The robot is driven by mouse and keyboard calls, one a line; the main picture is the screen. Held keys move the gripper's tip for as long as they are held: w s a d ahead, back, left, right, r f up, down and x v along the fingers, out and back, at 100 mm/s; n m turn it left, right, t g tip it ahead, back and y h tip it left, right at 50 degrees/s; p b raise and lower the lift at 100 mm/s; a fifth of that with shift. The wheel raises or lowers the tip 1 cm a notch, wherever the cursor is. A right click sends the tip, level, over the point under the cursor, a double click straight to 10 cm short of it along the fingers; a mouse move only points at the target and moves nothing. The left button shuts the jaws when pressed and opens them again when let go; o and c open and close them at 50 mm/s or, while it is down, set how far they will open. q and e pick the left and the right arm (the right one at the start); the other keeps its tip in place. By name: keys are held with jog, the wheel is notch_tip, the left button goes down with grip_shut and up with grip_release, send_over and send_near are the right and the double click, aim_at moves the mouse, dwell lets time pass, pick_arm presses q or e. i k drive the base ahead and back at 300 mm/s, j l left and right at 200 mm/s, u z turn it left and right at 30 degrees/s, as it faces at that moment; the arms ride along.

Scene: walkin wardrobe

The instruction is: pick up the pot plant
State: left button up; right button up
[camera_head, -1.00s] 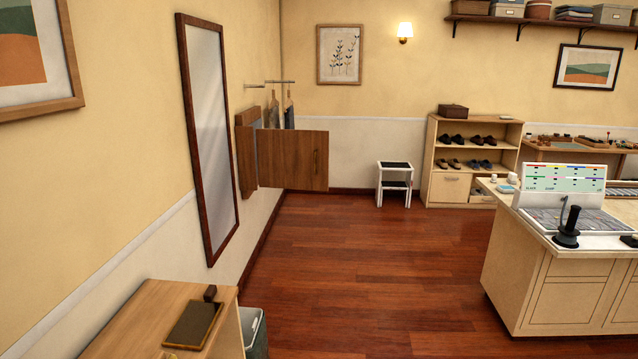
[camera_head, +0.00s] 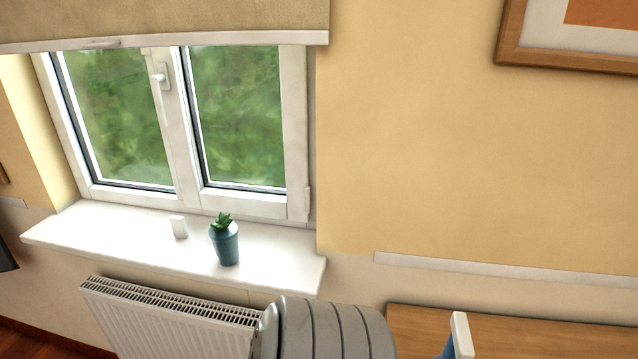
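The pot plant (camera_head: 227,244) stands upright on the white window sill (camera_head: 110,241), right of the sill's middle. It has a blue-grey pot and short green leaves. Neither of my grippers shows in the head view, and nothing touches the plant. A grey ribbed rounded form at the bottom centre looks like part of my own arm.
A small white block (camera_head: 179,227) stands on the sill left of the plant. The closed window (camera_head: 187,120) is behind, under a partly lowered blind (camera_head: 160,22). A white radiator (camera_head: 170,318) is below the sill. A wooden surface (camera_head: 415,326) is at lower right.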

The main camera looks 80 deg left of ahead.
aim_at(223, 233)
jog(key=u, duration=3.35)
